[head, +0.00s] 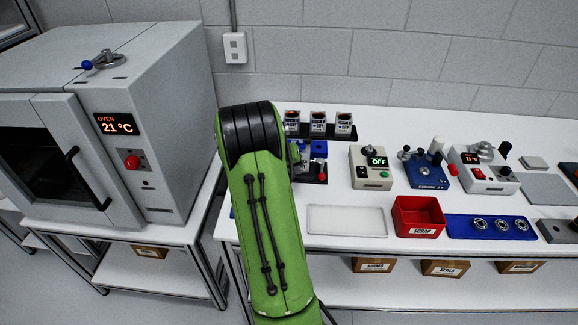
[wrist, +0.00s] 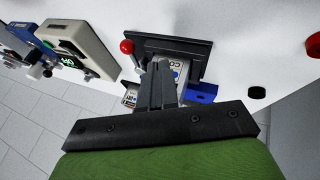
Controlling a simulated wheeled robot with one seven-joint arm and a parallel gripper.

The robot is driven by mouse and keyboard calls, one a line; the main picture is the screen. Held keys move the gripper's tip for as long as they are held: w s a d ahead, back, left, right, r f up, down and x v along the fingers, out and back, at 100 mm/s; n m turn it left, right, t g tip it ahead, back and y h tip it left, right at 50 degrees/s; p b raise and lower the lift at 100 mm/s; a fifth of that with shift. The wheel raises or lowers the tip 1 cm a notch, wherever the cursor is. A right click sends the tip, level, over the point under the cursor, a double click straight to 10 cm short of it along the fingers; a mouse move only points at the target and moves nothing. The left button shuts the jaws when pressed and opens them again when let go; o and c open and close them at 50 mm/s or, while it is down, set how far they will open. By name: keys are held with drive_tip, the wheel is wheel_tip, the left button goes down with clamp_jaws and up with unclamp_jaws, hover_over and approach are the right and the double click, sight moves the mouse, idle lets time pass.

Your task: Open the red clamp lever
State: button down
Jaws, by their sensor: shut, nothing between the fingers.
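The red ball knob of the clamp lever (wrist: 127,47) shows in the wrist view at the left corner of a dark fixture (wrist: 175,40). In the head view a small red part of the lever (head: 322,177) shows at the fixture's right side. A grey labelled part and a blue block (wrist: 203,93) sit on the fixture. My gripper (wrist: 160,68) is shut and empty, over the fixture, to the right of and apart from the red knob in the wrist view. Its fingers hide part of the fixture. In the head view my green arm hides most of the gripper.
A beige device (head: 370,168) with a green display and a blue device (head: 426,168) stand right of the fixture. A rack of labelled cups (head: 318,130) stands behind. A white tray (head: 347,220) and red scrap bin (head: 419,217) lie in front. An oven (head: 150,110) stands left.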

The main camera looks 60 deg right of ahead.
sight(322, 169)
drive_tip(key=x, duration=0.4)
drive_tip(key=shift+f, duration=0.1)
drive_tip(key=shift+s+d+f, duration=0.15)
drive_tip(key=shift+s+d, duration=0.45)
drive_tip(key=shift+s, duration=0.15)
drive_tip(key=shift+s+d+f, duration=0.2)
drive_tip(key=shift+s+d, duration=0.4)
drive_tip(key=shift+s, duration=0.15)
drive_tip(key=shift+s+n+t+b, duration=0.3)
drive_tip(key=shift+s+n+b, duration=0.2)
drive_tip(key=shift+s+d+n+t+b, duration=0.15)
drive_tip(key=shift+s+n+t+b, duration=0.15)
drive_tip(key=shift+s+n+b, duration=0.15)
drive_tip(key=s+n+t+b, duration=0.1)
drive_tip(key=s+d+n+t+b, duration=0.1)
drive_tip(key=n, duration=0.1)
drive_tip(key=shift+s+f, duration=0.1)
drive_tip(key=shift+s, duration=0.15)
drive_tip(key=s+d+n+t, duration=0.1)
drive_tip(key=n, duration=0.1)
drive_tip(key=s+n+b, duration=0.1)
drive_tip(key=shift+d+n+t+y, duration=0.35)
drive_tip(key=shift+d+t+y, duration=0.05)
drive_tip(key=shift+s+d+n+t, duration=0.2)
drive_tip(key=shift+d+n+t, duration=0.15)
drive_tip(key=shift+n, duration=0.25)
drive_tip(key=shift+s+d+b, duration=0.2)
drive_tip(key=shift+d+b, duration=0.2)
